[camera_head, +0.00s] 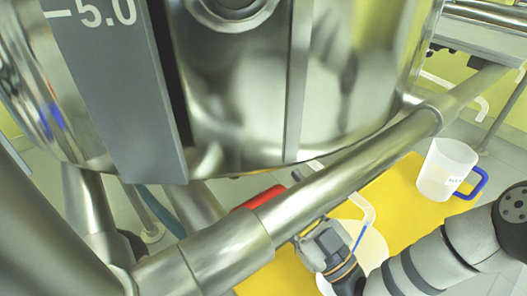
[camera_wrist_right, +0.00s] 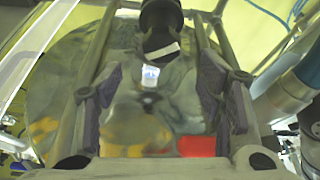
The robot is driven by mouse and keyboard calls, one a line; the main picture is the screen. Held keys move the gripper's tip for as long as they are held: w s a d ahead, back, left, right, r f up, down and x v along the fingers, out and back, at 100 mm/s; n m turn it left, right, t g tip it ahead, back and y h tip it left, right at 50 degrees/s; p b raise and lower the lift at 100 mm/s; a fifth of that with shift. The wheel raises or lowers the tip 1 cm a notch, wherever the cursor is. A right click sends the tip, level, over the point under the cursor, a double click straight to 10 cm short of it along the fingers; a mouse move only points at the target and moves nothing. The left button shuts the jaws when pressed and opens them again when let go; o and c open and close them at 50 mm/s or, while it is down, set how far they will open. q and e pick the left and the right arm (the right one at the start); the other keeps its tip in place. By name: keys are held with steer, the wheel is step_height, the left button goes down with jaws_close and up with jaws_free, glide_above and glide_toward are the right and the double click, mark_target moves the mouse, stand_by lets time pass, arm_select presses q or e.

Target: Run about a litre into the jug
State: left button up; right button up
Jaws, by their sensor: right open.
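The jug (camera_head: 437,172) is clear, with a blue handle, and stands upright on the yellow mat (camera_head: 402,190) at the right of the head view. Its lower part looks pale; I cannot tell whether that is liquid. A red lever handle (camera_head: 258,198) shows below the steel vessel (camera_head: 240,90), partly behind a frame tube. My right gripper (camera_head: 318,238) is below the tube, right of the red handle, its fingertips partly hidden. In the wrist view the right gripper (camera_wrist_right: 160,95) is open, with nothing clearly held between its fingers. My left gripper is not in view.
A thick steel frame tube (camera_head: 330,183) crosses in front of the mat, close to my right gripper. A bent white pipe (camera_head: 366,210) and a pale round shape (camera_head: 362,250) lie just beyond it. A dark fitting (camera_wrist_right: 162,28) hangs above in the wrist view.

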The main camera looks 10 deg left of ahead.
steer(key=b+x, duration=0.1)
steer(key=x, duration=0.7)
steer(key=shift+f, duration=0.1)
steer(key=shift+s, duration=0.1)
steer(key=c, duration=1.1)
